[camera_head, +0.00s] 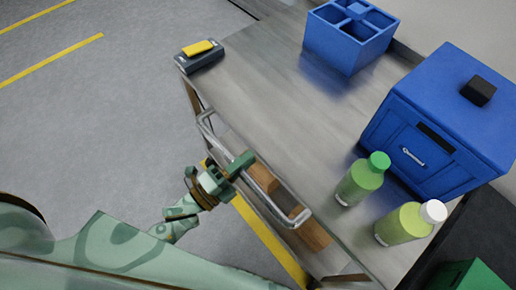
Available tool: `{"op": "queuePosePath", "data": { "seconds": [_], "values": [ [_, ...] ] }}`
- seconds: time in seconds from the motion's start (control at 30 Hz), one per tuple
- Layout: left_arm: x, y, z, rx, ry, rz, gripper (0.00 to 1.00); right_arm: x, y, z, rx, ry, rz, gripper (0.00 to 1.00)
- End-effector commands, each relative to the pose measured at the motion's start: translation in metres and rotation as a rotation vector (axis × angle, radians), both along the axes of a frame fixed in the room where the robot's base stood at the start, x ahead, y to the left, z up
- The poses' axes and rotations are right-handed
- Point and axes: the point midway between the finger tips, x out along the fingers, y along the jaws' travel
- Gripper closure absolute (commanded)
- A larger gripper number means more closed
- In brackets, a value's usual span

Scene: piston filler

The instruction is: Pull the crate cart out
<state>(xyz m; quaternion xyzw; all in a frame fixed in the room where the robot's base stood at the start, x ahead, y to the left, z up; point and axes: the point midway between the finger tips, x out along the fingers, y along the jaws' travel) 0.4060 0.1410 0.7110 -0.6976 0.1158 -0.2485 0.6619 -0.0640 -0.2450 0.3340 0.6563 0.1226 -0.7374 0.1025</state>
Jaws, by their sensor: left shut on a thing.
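A grey metal handle bar (262,182) runs along the near left side of a grey metal-topped bench, and I take it to be the crate cart's handle. My left gripper (238,166) is shut on this bar, around its middle. Brown blocks (309,230) show below the bar, at the bench's edge. Most of the cart's body is hidden under the bench top, so I cannot tell how far in it stands. My right gripper is not in view.
The metal bench top (270,85) carries a blue divided box (341,50), a blue cabinet (440,120), two green bottles (360,182) and a grey device with a yellow top (199,54). Open grey floor (90,120) with yellow lines lies to the left.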

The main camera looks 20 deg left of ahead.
Motion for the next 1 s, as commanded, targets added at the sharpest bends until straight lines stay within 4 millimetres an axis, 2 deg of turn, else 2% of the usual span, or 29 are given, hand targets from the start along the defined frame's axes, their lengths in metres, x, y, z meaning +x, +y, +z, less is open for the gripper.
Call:
{"op": "queuePosePath", "data": {
  "seconds": [0.1, 0.3, 0.87, 0.9, 0.93, 1.0],
  "values": [
    [-0.014, 0.008, -0.001, 0.003, 0.005, 0.001, 1.0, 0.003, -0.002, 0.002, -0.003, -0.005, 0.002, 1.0],
    [-0.027, 0.015, -0.002, 0.001, 0.005, 0.001, 1.0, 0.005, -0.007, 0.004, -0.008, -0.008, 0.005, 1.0],
    [-0.033, 0.019, -0.002, 0.003, 0.005, 0.0, 1.0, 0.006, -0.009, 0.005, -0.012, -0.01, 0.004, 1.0],
    [-0.033, 0.019, -0.002, 0.003, 0.005, 0.001, 0.69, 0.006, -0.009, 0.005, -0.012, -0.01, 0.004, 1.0],
    [-0.033, 0.019, -0.002, 0.002, 0.004, 0.001, 0.61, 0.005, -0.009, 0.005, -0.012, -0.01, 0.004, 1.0],
    [-0.032, 0.019, -0.002, 0.002, 0.003, 0.0, 0.59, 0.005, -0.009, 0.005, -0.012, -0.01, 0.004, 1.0]
  ]
}}
